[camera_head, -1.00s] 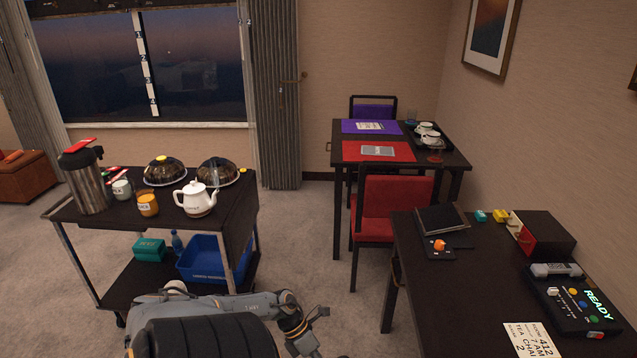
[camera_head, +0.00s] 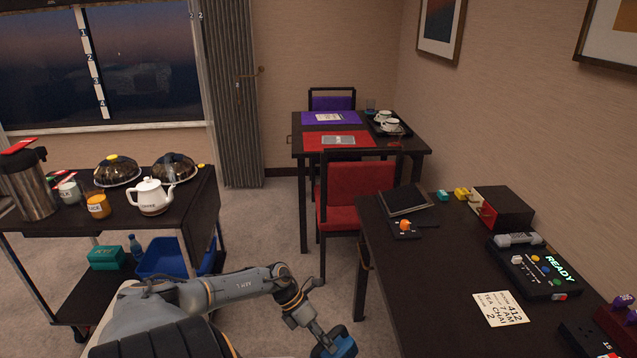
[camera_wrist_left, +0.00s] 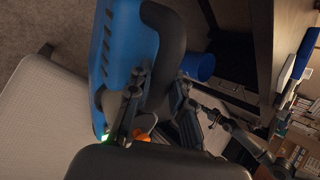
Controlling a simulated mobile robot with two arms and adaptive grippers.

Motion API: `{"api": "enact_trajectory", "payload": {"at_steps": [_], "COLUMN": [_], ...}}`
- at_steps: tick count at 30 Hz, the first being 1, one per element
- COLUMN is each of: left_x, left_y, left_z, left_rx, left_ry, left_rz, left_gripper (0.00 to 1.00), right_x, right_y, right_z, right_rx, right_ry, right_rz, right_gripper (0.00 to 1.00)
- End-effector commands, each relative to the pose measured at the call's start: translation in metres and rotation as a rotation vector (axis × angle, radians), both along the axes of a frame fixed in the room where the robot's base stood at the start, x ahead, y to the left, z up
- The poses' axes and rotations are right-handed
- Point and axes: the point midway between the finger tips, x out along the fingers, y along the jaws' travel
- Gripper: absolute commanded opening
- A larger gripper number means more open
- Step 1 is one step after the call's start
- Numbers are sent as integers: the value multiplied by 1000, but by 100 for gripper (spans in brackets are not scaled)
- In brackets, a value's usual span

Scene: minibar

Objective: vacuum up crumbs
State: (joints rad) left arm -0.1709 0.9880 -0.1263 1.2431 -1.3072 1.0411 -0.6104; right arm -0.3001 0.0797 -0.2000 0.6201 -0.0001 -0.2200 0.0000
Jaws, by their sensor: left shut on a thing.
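My left gripper (camera_wrist_left: 150,105) is shut on the black handle of a blue handheld tool (camera_wrist_left: 122,60) that looks like the vacuum. The tool (camera_head: 338,344) also shows at the bottom of the head view, held out beside the near dark table. Its lower part is cut off by the picture edge. In the head view the left arm reaches in low from the left, and its gripper is mostly hidden behind the tool. No crumbs can be made out in either view.
A dark desk (camera_head: 410,290) with a READY panel (camera_head: 535,268) fills the right. A red chair (camera_head: 357,190) stands by the dining table (camera_head: 417,147). A loaded trolley (camera_head: 205,205) stands left. Grey carpet (camera_head: 285,240) lies open between.

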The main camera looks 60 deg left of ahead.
Motion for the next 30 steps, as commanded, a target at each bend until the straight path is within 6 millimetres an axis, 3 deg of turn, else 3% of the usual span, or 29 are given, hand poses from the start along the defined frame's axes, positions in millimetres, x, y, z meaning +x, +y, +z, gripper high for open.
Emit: {"api": "enact_trajectory", "payload": {"at_steps": [18, 30], "left_x": [2, 2], "left_y": [0, 0], "left_z": [52, 65], "left_rx": [-2, -1], "left_ry": [-2, -3], "left_rz": [0, 0], "left_gripper": [0, 0], "right_x": [0, 0], "right_y": [0, 0], "right_z": [43, 54], "right_rx": [0, 0], "right_ry": [0, 0], "right_rz": [0, 0], "right_gripper": [0, 0]}}
